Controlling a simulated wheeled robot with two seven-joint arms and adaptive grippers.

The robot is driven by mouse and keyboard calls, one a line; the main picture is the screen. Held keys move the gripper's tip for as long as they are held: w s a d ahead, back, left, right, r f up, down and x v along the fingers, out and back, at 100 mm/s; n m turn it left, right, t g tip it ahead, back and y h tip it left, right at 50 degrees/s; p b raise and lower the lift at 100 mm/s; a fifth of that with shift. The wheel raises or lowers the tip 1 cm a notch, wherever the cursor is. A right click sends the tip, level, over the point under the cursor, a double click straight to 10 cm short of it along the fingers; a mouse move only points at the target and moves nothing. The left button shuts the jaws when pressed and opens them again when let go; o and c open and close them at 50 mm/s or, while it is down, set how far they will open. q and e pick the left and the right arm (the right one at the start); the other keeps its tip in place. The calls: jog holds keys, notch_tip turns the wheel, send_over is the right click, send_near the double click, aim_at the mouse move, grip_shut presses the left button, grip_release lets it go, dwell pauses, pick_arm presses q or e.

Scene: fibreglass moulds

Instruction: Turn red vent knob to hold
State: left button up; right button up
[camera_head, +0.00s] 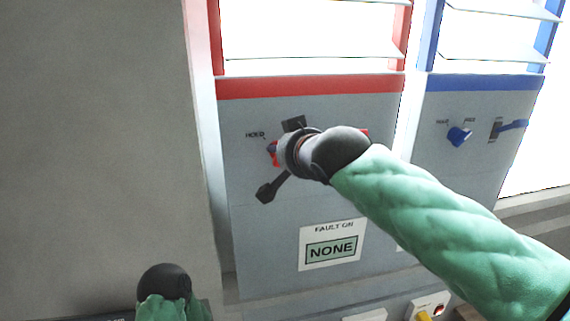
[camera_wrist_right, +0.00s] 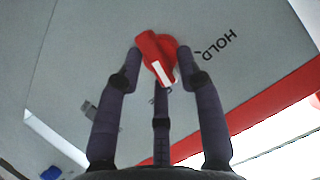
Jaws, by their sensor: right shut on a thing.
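The red vent knob (camera_wrist_right: 153,50) is a round red disc with a raised grip bar and a white pointer mark. In the right wrist view it sits between the dark fingers of my right gripper (camera_wrist_right: 160,58), which is shut on it. The white mark points toward the bottom of that view, not at the printed word HOLD (camera_wrist_right: 219,46) on its right. In the head view my right gripper (camera_head: 278,158) reaches the panel, and its wrist hides most of the knob (camera_head: 273,153). HOLD (camera_head: 255,134) shows at the knob's upper left. My left gripper is not visible.
The grey panel (camera_head: 250,220) has a red band (camera_head: 310,86) and louvred slats above. A sign reading FAULT ON NONE (camera_head: 332,245) is below. A similar blue panel, with a blue knob (camera_head: 459,136) and a blue lever (camera_head: 513,125), stands to the right. A plain wall is at left.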

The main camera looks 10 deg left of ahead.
jog(key=n+t+h+b, duration=0.1)
jog(key=n, duration=0.1)
jog(key=a+n+t+h+b, duration=0.1)
jog(key=n+h+b, duration=0.1)
jog(key=n, duration=0.1)
jog(key=n+h+b, duration=0.2)
jog(key=n, duration=0.1)
jog(key=shift+s+a+t, duration=0.15)
jog(key=shift+s+t, duration=0.15)
jog(key=shift+t, duration=0.1)
jog(key=shift+r+n, duration=0.1)
jog(key=shift+n, duration=0.2)
dwell(0.4)
jog(key=o, duration=0.9)
jog(key=shift+w, duration=0.1)
